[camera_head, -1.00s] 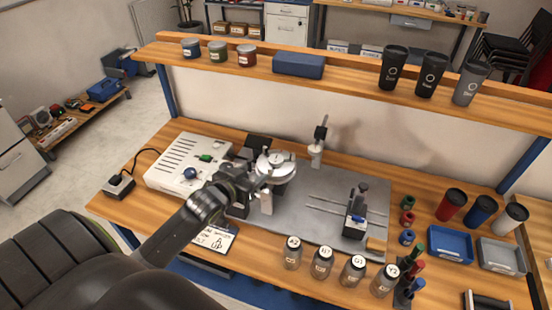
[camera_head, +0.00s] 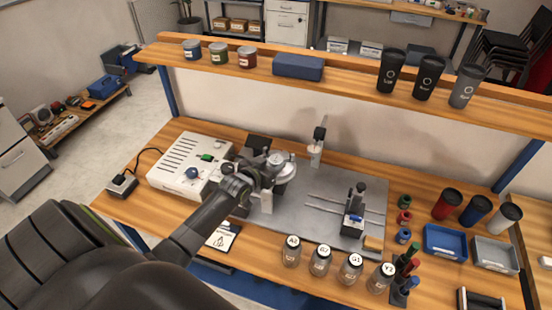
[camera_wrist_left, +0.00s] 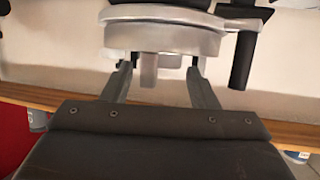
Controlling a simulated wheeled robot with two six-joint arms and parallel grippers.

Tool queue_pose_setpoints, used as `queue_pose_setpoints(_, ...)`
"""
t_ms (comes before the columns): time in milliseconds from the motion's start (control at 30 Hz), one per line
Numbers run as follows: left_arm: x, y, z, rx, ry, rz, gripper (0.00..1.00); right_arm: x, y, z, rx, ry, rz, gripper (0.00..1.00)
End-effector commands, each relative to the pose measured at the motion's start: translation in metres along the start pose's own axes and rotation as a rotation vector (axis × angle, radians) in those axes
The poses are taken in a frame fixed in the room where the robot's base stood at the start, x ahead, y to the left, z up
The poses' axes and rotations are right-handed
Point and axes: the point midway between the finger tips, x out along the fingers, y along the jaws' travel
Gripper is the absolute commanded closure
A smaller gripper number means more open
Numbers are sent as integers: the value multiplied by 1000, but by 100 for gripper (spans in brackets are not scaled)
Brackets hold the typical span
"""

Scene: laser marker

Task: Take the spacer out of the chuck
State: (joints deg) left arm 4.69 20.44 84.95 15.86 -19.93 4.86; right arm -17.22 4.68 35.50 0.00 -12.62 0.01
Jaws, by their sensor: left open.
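The chuck (camera_head: 286,171) is a round silver disc unit at the left end of the grey plate on the bench. In the left wrist view its broad metal rim (camera_wrist_left: 165,38) fills the top. A short grey cylinder, which looks like the spacer (camera_wrist_left: 148,72), stands out from the middle of the disc. My left gripper (camera_wrist_left: 157,80) is open, with one finger on each side of the cylinder and visible gaps to it. In the head view my left gripper (camera_head: 270,168) is at the chuck and partly covers it; the spacer cannot be made out there. My right gripper is not in view.
A white control box (camera_head: 185,165) stands left of the chuck. A slide fixture (camera_head: 354,215) stands on the grey plate (camera_head: 320,185) to the right. Several jars (camera_head: 320,260) line the front edge. Coloured rings (camera_head: 404,217), tumblers and trays (camera_head: 445,243) are at the right.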

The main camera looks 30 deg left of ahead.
Motion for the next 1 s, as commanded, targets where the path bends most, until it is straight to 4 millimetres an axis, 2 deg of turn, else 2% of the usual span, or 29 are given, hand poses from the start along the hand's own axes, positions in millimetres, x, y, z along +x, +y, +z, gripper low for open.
queue_pose_setpoints(200,18,0,0,-1,0,0,46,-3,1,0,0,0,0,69)
queue_pose_setpoints(500,21,0,0,1,0,0,46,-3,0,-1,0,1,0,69)
queue_pose_setpoints(533,21,0,0,1,0,0,48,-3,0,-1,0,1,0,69)
queue_pose_setpoints(800,21,0,0,0,1,0,81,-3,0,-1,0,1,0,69)
queue_pose_setpoints(1000,21,0,0,0,0,0,82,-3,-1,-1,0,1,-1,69)
